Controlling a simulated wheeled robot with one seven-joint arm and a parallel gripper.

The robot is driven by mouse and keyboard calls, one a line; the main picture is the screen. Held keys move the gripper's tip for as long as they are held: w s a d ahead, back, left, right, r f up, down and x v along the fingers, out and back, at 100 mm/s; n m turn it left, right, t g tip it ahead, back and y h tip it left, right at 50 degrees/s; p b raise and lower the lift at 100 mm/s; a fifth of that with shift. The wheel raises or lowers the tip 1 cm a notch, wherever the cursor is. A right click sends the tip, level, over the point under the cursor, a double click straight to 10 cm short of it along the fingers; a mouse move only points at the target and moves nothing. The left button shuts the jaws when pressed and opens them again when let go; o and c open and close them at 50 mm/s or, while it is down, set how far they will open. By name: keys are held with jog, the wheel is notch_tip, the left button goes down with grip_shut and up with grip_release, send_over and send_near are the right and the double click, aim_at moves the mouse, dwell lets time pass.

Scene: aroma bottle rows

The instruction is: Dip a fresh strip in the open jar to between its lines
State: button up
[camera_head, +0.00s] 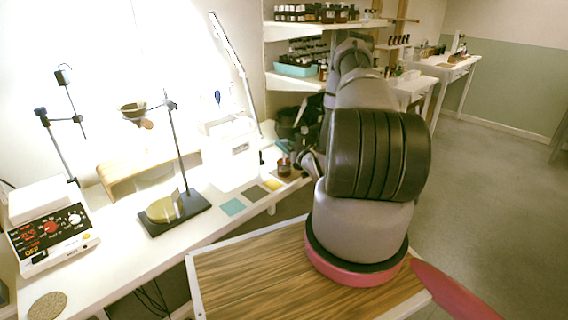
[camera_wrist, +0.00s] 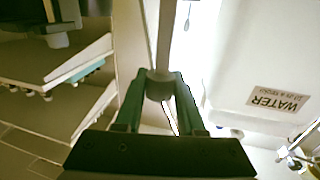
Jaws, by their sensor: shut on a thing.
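My gripper (camera_wrist: 160,82) has its two green fingers closed in the wrist view on a grey rounded piece (camera_wrist: 160,88). A long, narrow grey strip (camera_wrist: 166,35) runs from it to the top edge; its lines and far end are not visible. In the head view my arm hides most of the gripper. A small amber jar (camera_head: 284,168) with a dark band stands on the bench left of my arm, and I cannot tell whether it is the open one. The strip and jar appear apart.
The wrist view is upside down and shows a white container labelled WATER (camera_wrist: 276,100). Coloured mats (camera_head: 233,207) lie on the bench near a stand with a dark base (camera_head: 176,213). A hotplate (camera_head: 52,240) stands at left.

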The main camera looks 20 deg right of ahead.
jog(key=shift+f, duration=0.75)
dwell(1.2)
dwell(0.7)
jog(key=shift+r, duration=3.1)
